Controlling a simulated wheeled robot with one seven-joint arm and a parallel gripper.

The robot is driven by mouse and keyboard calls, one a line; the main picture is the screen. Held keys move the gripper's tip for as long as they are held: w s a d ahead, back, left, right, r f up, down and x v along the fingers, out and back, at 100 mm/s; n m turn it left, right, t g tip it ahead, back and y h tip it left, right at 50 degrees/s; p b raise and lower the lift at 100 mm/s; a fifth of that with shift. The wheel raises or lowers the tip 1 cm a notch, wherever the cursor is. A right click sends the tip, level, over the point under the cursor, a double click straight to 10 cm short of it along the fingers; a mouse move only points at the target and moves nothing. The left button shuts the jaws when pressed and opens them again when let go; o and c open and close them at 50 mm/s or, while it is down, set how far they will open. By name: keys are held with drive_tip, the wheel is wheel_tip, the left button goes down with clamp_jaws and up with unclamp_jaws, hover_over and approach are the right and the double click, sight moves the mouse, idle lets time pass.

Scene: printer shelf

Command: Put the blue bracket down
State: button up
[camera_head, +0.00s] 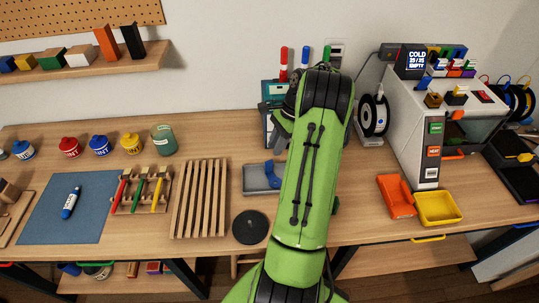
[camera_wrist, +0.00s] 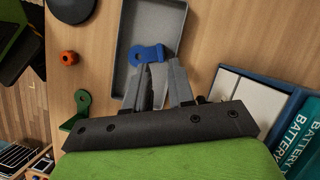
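The blue bracket (camera_wrist: 149,53) shows in the wrist view just beyond my fingertips, with its holed end to the left. It is over the grey tray (camera_wrist: 172,18); I cannot tell whether it touches the tray floor. My gripper (camera_wrist: 163,66) has its two grey fingertips close together on either side of the bracket's right end, and looks shut on it. The fingers hide part of the bracket.
A green bracket (camera_wrist: 76,112) and an orange knob-like part (camera_wrist: 68,58) lie left of the tray. A black disc (camera_head: 250,227) and slatted wooden rack (camera_head: 201,198) are nearby. A battery box (camera_wrist: 297,125) stands at right. Orange (camera_head: 396,196) and yellow bins (camera_head: 438,208) stand farther right.

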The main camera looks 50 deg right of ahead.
drive_tip(key=w+a+r+n+h, duration=0.4)
drive_tip(key=a+r+n, duration=0.6)
drive_tip(key=a+r, duration=0.75)
drive_tip(key=s+a+r+n+t, duration=0.15)
drive_tip(key=s+a+n, duration=0.3)
drive_tip(key=a, duration=0.65)
drive_tip(key=s+a+n+t, duration=0.2)
drive_tip(key=s+a+n, duration=0.4)
drive_tip(key=s+n, duration=0.2)
drive_tip(key=shift+s+f+n+p, duration=0.3)
drive_tip(key=shift+s+f+n, duration=0.1)
drive_tip(key=shift+s, duration=0.5)
